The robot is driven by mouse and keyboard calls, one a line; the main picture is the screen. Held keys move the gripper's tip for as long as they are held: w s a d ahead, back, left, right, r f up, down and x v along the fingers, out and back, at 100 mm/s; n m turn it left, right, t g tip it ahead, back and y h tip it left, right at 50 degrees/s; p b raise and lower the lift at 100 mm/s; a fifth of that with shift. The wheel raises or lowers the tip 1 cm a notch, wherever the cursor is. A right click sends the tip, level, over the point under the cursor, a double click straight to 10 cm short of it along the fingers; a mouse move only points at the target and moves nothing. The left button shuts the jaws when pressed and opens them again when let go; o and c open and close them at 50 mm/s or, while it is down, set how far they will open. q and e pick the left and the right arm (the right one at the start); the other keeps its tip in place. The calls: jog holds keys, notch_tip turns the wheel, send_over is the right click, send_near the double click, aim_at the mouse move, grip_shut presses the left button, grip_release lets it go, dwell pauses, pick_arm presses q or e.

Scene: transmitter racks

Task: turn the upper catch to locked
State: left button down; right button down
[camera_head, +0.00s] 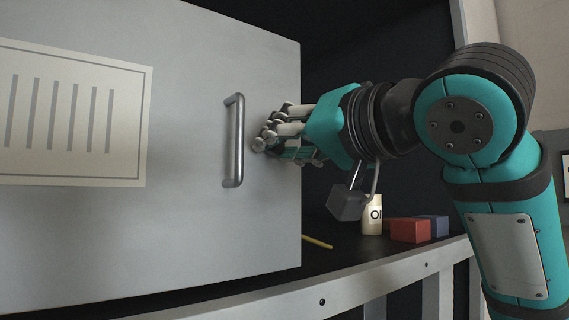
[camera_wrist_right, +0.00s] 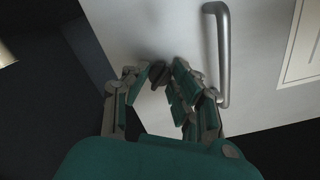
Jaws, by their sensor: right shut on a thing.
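A pale grey cabinet door (camera_head: 190,220) fills the left of the head view, with a vertical metal bar handle (camera_head: 234,140). My right gripper (camera_head: 268,138) is at the door's right edge, just right of the handle. In the right wrist view my right gripper (camera_wrist_right: 160,75) has its fingertips closed around a small dark catch (camera_wrist_right: 157,72) on the door face. The fingers hide most of the catch in the head view, and I cannot read which way it is turned. My left gripper is not in view.
A grey block with a metal loop (camera_head: 345,203) hangs below my right wrist. A cream labelled container (camera_head: 373,214), a red block (camera_head: 410,231), a blue block (camera_head: 436,226) and a yellow stick (camera_head: 318,242) are on the dark surface. A metal frame rail (camera_head: 340,293) runs below.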

jog(key=m+b, duration=0.3)
jog(key=m, duration=0.1)
jog(key=shift+f+m, duration=0.15)
jog(key=shift+m, duration=0.15)
jog(key=shift+m+b, duration=1.25)
jog(key=shift+m, duration=0.65)
jog(key=c, duration=1.1)
grip_release()
jog(key=shift+d, duration=0.1)
jog(key=shift+s, duration=0.15)
jog(key=v, duration=1.1)
jog(key=shift+s+d, duration=0.25)
